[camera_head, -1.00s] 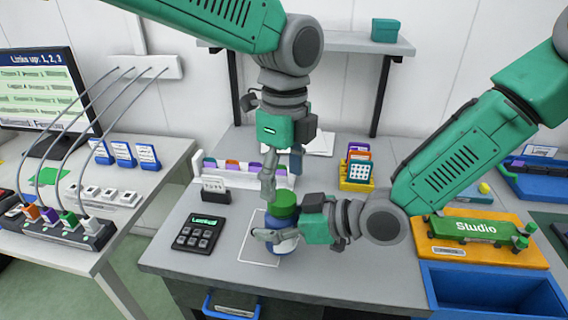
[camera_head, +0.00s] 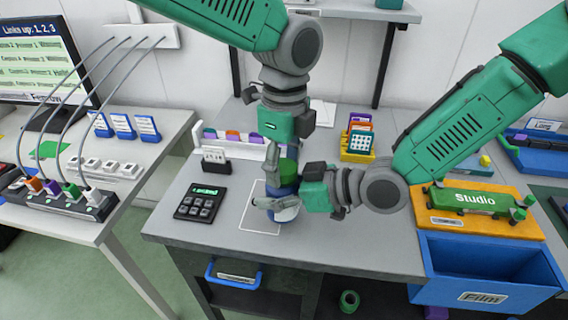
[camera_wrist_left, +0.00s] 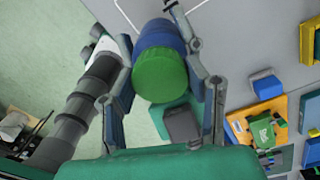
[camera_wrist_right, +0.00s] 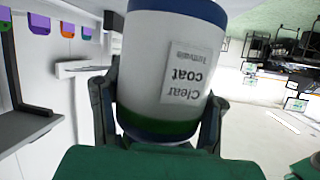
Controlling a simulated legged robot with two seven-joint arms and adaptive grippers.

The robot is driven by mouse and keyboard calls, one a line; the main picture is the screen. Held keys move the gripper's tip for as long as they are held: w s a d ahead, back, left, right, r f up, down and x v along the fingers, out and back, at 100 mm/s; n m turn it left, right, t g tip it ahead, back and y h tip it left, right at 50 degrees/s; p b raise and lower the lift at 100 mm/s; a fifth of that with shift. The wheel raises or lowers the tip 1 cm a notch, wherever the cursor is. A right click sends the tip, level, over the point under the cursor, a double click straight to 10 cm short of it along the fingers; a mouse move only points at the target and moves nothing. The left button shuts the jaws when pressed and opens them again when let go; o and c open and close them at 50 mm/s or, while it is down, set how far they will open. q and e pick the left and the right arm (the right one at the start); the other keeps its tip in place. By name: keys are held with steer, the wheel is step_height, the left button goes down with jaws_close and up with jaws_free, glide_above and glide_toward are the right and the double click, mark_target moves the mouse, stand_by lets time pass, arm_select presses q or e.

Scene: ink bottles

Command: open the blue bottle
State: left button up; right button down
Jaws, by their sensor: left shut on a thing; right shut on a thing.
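The blue bottle (camera_head: 285,188) has a green cap (camera_head: 288,172) and a pale lower body. It stands roughly upright over a white outlined rectangle on the grey table; its base is partly hidden. My left gripper (camera_head: 284,160) comes from above and is shut on the green cap, which faces the camera in the left wrist view (camera_wrist_left: 160,75). My right gripper (camera_head: 276,206) is shut around the bottle's lower body from the right. The right wrist view shows the body (camera_wrist_right: 170,65) between its fingers, with an upside-down "Clear coat" label.
A keypad (camera_head: 200,202) lies left of the bottle. A card holder (camera_head: 214,160) and a white rack stand behind it. A yellow holder (camera_head: 357,150) with cards is at back right. An orange board (camera_head: 490,218) and a blue bin (camera_head: 490,265) are at right.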

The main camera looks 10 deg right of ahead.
arm_select(q)
steer(key=n, duration=0.3)
steer(key=shift+d, duration=0.1)
steer(key=o, duration=1.3)
steer(key=shift+r, duration=0.1)
